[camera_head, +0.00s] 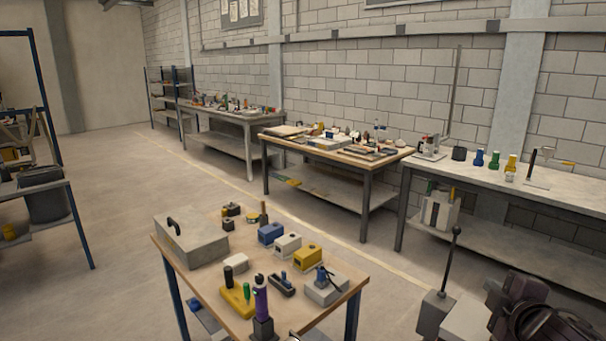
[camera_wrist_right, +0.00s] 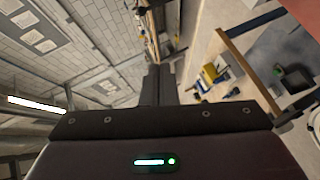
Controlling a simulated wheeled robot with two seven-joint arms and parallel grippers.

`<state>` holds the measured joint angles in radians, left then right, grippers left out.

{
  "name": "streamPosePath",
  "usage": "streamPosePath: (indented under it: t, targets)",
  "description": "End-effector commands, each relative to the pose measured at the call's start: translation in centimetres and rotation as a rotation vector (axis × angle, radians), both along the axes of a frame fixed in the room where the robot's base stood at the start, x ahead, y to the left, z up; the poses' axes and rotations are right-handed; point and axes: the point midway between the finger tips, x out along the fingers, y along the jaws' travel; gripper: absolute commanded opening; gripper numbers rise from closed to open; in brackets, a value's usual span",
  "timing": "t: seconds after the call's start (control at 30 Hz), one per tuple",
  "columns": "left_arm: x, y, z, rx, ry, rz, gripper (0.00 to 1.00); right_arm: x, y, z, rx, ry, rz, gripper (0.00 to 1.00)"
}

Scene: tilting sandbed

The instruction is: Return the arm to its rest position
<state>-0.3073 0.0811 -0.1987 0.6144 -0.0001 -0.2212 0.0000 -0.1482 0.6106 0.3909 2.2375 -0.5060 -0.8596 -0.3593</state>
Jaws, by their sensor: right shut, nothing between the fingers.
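My right arm (camera_head: 540,312) is dark and comes in at the lower right corner of the head view. Its gripper (camera_wrist_right: 158,84) shows in the wrist view as two dark fingers pressed together with nothing between them. It points out into the room, away from any surface it could touch. A grey box with an upright lever (camera_head: 452,262) topped by a dark knob stands just left of my right arm in the head view. My left gripper is not in view.
A wooden-topped table (camera_head: 205,290) in front holds a grey case (camera_head: 190,240), coloured blocks and a purple-handled tool (camera_head: 261,300). Workbenches with tools line the wall, including a pale bench (camera_head: 560,190) at right. Blue-posted shelving (camera_head: 75,225) stands at left. Floor between is clear.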

Motion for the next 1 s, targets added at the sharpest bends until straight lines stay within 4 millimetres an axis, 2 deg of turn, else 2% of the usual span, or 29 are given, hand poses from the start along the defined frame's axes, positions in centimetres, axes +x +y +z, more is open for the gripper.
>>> streamPosePath:
  t: [0.03,0.13,0.27,0.47,0.7,0.83,1.0]
  targets:
    - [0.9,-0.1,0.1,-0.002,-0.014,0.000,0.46,-0.2,0.4,-0.8,0.021,0.013,-0.008,0.00]
    - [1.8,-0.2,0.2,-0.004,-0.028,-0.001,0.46,-0.8,1.2,-2.4,0.071,0.043,-0.033,0.00]
    - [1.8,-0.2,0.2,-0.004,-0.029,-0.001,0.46,-1.8,2.4,-4.9,0.145,0.092,-0.073,0.00]
    - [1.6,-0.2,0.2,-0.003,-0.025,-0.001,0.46,-4.5,5.2,-9.8,0.305,0.201,-0.168,0.00]
    - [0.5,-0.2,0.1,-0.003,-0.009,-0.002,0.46,-10.3,10.3,-16.1,0.557,0.398,-0.339,0.00]
    - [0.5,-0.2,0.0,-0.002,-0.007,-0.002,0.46,-13.9,13.2,-18.6,0.691,0.513,-0.443,0.00]
    - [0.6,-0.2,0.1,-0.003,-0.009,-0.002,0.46,-18.3,16.8,-20.5,0.834,0.653,-0.568,0.00]
